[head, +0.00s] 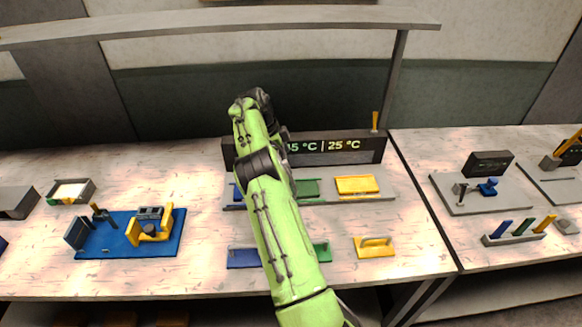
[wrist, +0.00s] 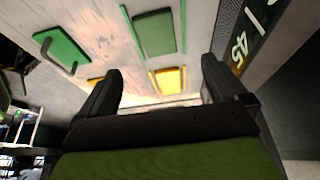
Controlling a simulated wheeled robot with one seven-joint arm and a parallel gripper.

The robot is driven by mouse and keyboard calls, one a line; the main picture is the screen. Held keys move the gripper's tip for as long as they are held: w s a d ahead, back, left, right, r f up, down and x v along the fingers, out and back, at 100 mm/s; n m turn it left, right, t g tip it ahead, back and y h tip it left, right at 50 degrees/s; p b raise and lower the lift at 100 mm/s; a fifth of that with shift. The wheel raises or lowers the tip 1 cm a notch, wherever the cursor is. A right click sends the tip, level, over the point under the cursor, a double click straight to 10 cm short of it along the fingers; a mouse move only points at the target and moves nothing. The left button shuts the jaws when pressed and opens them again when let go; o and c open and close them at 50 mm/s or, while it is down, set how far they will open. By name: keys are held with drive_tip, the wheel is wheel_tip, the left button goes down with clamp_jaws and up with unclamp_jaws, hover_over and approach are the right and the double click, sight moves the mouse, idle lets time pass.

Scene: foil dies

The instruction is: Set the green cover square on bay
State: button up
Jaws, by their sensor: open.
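The green cover (head: 322,252), a flat plate, lies on the bench near the front, partly hidden by my arm in the head view. In the wrist view the green cover (wrist: 62,50) shows a raised dark handle and lies at the upper left. The green bay (head: 307,188) is in the grey rack behind it, between the blue and yellow bays. It shows in the wrist view (wrist: 155,33) as a green panel. My gripper (wrist: 160,80) is open and empty, with its fingers wide apart, away from the cover. In the head view my arm hides the gripper.
A yellow cover (head: 375,247) and a blue cover (head: 243,258) lie either side of the green one. The rack (head: 345,199) has a yellow bay (head: 357,185) at right. A dark temperature display (head: 338,148) stands behind. A blue fixture board (head: 115,245) lies left.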

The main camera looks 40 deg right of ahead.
drive_tip(key=s+a+r+n+t, duration=0.25)
drive_tip(key=a+r+n, duration=0.45)
drive_tip(key=r, duration=0.7)
drive_tip(key=s+a+r+n+t+y, duration=0.1)
drive_tip(key=s+a+r+n, duration=0.2)
drive_tip(key=a, duration=0.3)
drive_tip(key=s+a+r+n+t+y, duration=0.1)
drive_tip(key=s+a+r+n, duration=0.2)
drive_tip(key=a, duration=0.2)
drive_tip(key=s+a+f+n+t, duration=0.2)
drive_tip(key=s+a+n, duration=0.4)
drive_tip(key=s, duration=0.4)
drive_tip(key=s+a+f+n+t+y, duration=0.1)
drive_tip(key=s+a+f+n+t, duration=0.1)
drive_tip(key=s+a+n, duration=0.5)
drive_tip(key=s+a, duration=0.2)
drive_tip(key=shift+s+a+f, duration=0.15)
drive_tip(key=shift+s+a, duration=0.1)
drive_tip(key=shift+s, duration=0.1)
drive_tip(key=shift+s, duration=0.1)
